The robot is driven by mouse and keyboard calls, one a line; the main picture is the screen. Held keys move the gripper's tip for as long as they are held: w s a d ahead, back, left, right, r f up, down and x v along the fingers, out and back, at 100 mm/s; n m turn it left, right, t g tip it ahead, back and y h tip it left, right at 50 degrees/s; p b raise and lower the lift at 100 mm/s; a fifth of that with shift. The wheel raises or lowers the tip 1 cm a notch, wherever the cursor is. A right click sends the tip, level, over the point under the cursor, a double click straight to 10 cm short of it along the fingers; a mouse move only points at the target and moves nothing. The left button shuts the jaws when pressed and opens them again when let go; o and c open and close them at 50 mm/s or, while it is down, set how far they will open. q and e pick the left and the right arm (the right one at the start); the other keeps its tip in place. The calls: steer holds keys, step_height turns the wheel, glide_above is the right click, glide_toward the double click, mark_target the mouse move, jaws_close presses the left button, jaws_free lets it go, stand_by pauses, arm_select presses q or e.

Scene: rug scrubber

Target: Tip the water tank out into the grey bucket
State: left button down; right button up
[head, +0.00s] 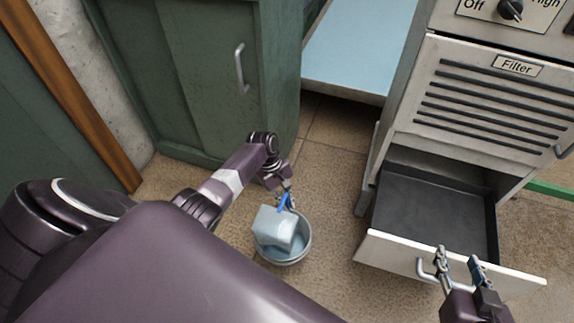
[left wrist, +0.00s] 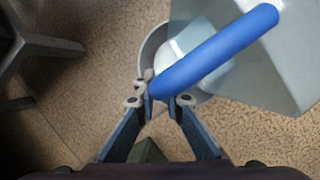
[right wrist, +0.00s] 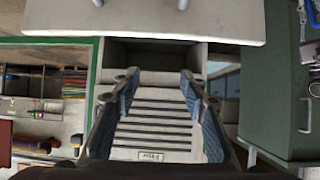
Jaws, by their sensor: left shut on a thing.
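The water tank (head: 274,228) is a pale blue-grey box with a blue handle (left wrist: 215,52). My left gripper (head: 286,197) is shut on that handle and holds the tank over the grey bucket (head: 304,243), tilted. The bucket stands on the floor, its inside partly hidden by the tank. In the left wrist view, the tank (left wrist: 285,62) is at the upper right and the bucket rim (left wrist: 150,52) shows behind the handle. A pale, bright patch shows inside the bucket; I cannot tell if it is water. My right gripper (head: 460,262) is open and empty by the drawer front.
A dark-lined drawer (head: 435,205) stands pulled out below the slatted Filter panel (head: 492,98), its metal handle (head: 428,270) near my right gripper. A green cabinet (head: 205,80) stands behind my left arm. The brown floor (head: 335,190) between bucket and drawer is clear.

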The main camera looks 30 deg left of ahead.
steer(key=w+a+r+t+y+b, duration=0.1)
steer(key=w+r+t, duration=0.1)
steer(key=r, duration=0.5)
steer(key=w+a+r+t+y+b, duration=0.1)
steer(key=w+a+r+t, duration=0.1)
steer(key=r+t, duration=0.3)
steer(key=shift+r+y+b, duration=0.3)
steer(key=shift+r+b, duration=0.1)
steer(key=shift+r, duration=0.7)
stand_by(2.6)
